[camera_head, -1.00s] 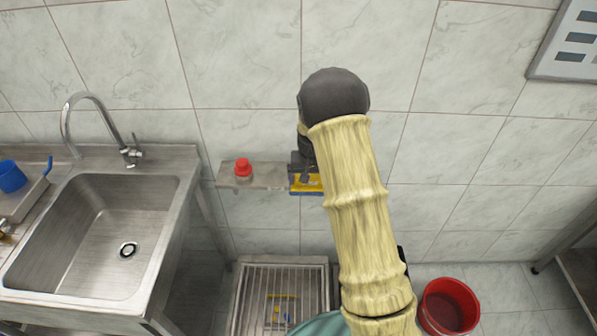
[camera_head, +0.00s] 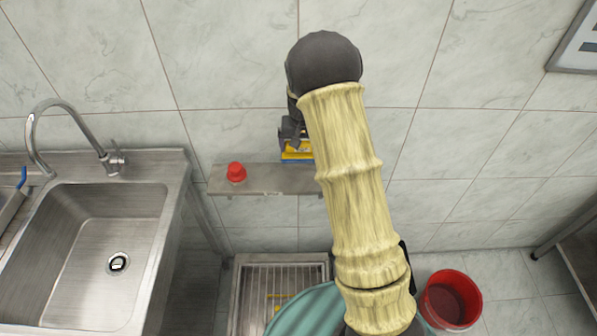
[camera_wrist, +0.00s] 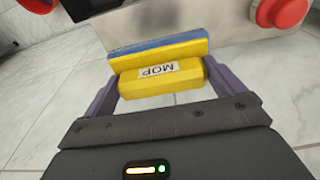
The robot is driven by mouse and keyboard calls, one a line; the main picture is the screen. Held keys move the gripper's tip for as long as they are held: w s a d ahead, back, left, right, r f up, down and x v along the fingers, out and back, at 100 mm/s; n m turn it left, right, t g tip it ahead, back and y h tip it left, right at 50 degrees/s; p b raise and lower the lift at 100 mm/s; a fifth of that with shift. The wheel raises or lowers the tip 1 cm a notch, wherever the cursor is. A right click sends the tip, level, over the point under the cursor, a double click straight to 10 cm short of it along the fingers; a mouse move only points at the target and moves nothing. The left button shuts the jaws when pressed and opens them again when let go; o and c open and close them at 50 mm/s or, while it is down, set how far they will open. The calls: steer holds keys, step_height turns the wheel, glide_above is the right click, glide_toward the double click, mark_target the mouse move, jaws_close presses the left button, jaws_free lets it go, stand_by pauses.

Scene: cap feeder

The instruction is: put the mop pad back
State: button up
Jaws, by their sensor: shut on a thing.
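The mop pad (camera_wrist: 160,78) is a yellow block with a blue layer along its far side and a white label reading MOP. My gripper (camera_wrist: 160,88) is shut on it, one purple finger at each end. In the head view the pad (camera_head: 297,152) shows yellow and blue at the back edge of the wall shelf (camera_head: 262,182), partly hidden by my arm. My gripper (camera_head: 293,135) is there just above the shelf. I cannot tell whether the pad touches the shelf.
A red-capped item (camera_head: 236,172) stands on the left part of the shelf. A steel sink (camera_head: 90,250) is at the left, a floor grate (camera_head: 280,275) below the shelf, and a red bucket (camera_head: 450,298) at the lower right. The shelf's middle is clear.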

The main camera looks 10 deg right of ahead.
mark_target(301, 159)
steer(key=shift+w+a, duration=0.1)
steer(key=shift+w, duration=0.1)
steer(key=shift+s, duration=0.1)
steer(key=shift+s+a+f, duration=0.1)
steer(key=shift+s+a, duration=0.05)
steer(key=shift+s, duration=0.1)
step_height(301, 159, down, 6)
steer(key=shift+w+r+p, duration=0.1)
steer(key=shift+p, duration=0.7)
